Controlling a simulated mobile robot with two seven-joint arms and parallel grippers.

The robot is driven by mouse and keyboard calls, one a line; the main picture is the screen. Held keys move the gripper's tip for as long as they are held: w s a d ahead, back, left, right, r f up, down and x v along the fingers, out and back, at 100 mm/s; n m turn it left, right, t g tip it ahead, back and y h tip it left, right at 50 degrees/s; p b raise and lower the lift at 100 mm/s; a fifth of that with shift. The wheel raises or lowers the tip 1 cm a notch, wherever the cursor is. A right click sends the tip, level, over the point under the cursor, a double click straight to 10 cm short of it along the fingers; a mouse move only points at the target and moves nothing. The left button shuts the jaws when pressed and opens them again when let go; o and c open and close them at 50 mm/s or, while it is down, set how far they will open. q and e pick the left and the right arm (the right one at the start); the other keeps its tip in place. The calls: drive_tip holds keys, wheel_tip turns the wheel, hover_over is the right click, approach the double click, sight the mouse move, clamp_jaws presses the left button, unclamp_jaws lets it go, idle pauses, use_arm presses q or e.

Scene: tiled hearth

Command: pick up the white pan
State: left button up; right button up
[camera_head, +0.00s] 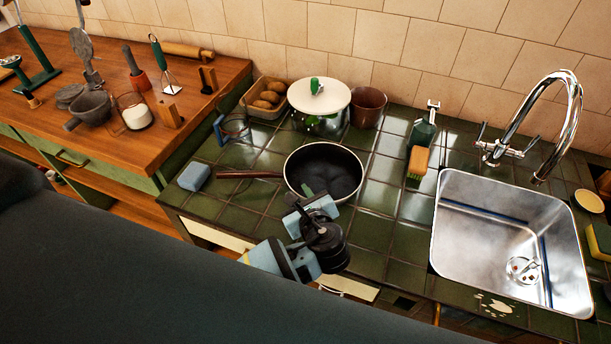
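The white pan (324,172) sits on the green tiled counter (375,230). It has a pale rim and a dark inside. Its reddish-brown handle (250,175) points left. My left gripper (306,200) is at the pan's near edge and hides a bit of its front rim. I cannot tell whether it touches the pan. Its fingers are seen from behind and above, so whether they are open is unclear. The handle lies clear of the gripper. My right gripper is not in view.
A blue sponge (194,176) lies left of the handle. A soap bottle (422,132), brush (417,163) and steel sink (480,220) are right.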

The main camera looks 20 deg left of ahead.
sight(289, 175)
use_arm(q)
drive_tip(key=shift+a+x, duration=0.25)
drive_tip(key=shift+x, duration=2.55)
drive_tip(key=shift+s+r, duration=0.15)
clamp_jaws()
drive_tip(key=shift+s, duration=0.1)
drive_tip(key=shift+d, duration=0.1)
